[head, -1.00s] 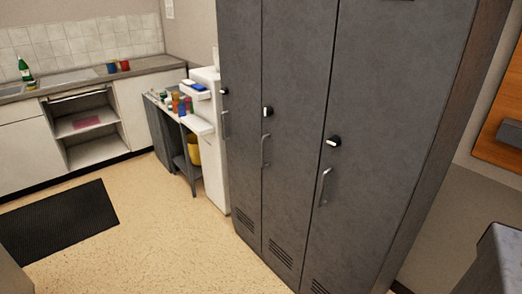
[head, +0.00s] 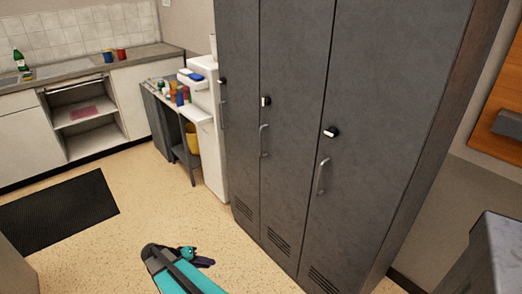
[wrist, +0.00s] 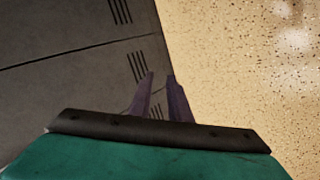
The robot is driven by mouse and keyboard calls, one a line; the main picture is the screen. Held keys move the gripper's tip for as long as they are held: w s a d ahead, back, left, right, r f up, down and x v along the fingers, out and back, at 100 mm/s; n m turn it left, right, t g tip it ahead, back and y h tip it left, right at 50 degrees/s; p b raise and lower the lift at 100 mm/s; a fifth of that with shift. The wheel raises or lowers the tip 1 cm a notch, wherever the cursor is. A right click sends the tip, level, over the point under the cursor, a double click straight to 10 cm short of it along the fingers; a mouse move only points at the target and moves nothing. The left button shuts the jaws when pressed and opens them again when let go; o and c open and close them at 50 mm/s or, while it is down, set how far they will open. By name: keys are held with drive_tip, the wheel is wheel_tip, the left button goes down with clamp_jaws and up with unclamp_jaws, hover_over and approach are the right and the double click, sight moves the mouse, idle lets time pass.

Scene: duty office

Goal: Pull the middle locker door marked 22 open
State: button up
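The middle locker door (head: 290,110) is tall, dark grey and shut flush with the doors beside it. Its bar handle (head: 264,140) sits near the door's left edge, below a black knob (head: 265,101) with a white mark. I cannot read a number 22. My gripper (head: 206,262) is low in front of the lockers, at the bottom of the head view, apart from the handle. In the wrist view its two dark fingers (wrist: 161,78) are parted with nothing between them. That view shows the lockers' vent slots and the floor, with no handle visible.
The left door (head: 238,110) and the right door (head: 385,120) are also shut, each with a handle. A white appliance (head: 212,160) and a cluttered side table (head: 165,85) stand left of the lockers. A grey-topped unit (head: 500,245) is at lower right.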

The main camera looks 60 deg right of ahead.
drive_tip(key=w+d+r+m+g+h, duration=0.1)
drive_tip(key=w+d+r+m+h, duration=0.15)
drive_tip(key=d+r, duration=0.55)
drive_tip(key=w+d+r+m+h, duration=0.2)
drive_tip(key=w+d+r+m, duration=0.2)
drive_tip(key=d+r, duration=0.45)
drive_tip(key=d+r+m+g+h, duration=0.1)
drive_tip(key=d+r+m, duration=0.3)
drive_tip(key=r, duration=0.6)
drive_tip(key=d+r+m+g+h+p, duration=0.1)
drive_tip(key=d+r+m, duration=0.3)
drive_tip(key=d+r, duration=0.4)
wheel_tip(320, 180, up, 3)
drive_tip(key=shift+d+f+g+h, duration=0.1)
drive_tip(key=shift+d+g+h, duration=0.3)
drive_tip(key=shift+g+h, duration=0.4)
drive_tip(key=shift+s+d+p, duration=0.1)
drive_tip(key=shift+p, duration=0.2)
drive_tip(key=p, duration=0.4)
hover_over(261, 154)
drive_tip(key=shift+w+d+f, duration=0.1)
drive_tip(key=shift+w+d, duration=0.1)
clamp_jaws()
